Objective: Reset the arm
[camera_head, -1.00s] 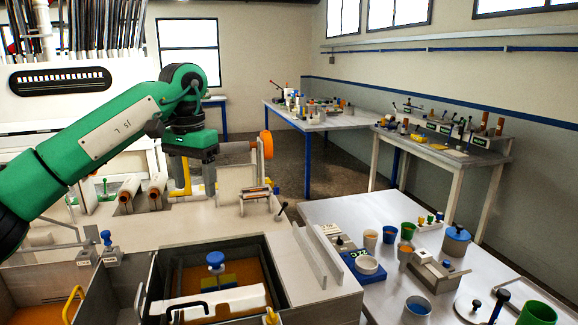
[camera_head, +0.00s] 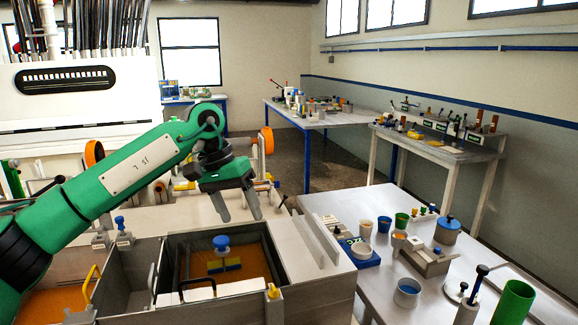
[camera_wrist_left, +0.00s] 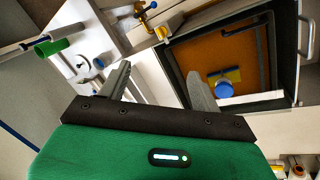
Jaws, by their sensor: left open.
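My left gripper (camera_head: 238,207) is at the end of my green left arm, in the air above the back edge of the resin bath. Its two grey fingers are spread apart with nothing between them. In the left wrist view my left gripper (camera_wrist_left: 160,85) shows the same open fingers, with the bath to the right. The resin bath (camera_head: 172,240) is a grey-walled tank with orange liquid. A blue-knobbed part (camera_head: 221,243) stands inside it on a yellow and dark piece; it also shows in the left wrist view (camera_wrist_left: 224,89). My right gripper is not in view.
A white table (camera_head: 330,205) on the right holds several cups, a green cylinder (camera_head: 512,303), a blue-lidded pot (camera_head: 447,231) and levers. A yellow handle (camera_head: 92,283) stands at the left tank. Two more workbenches (camera_head: 315,122) are farther back. The air right of my gripper is clear.

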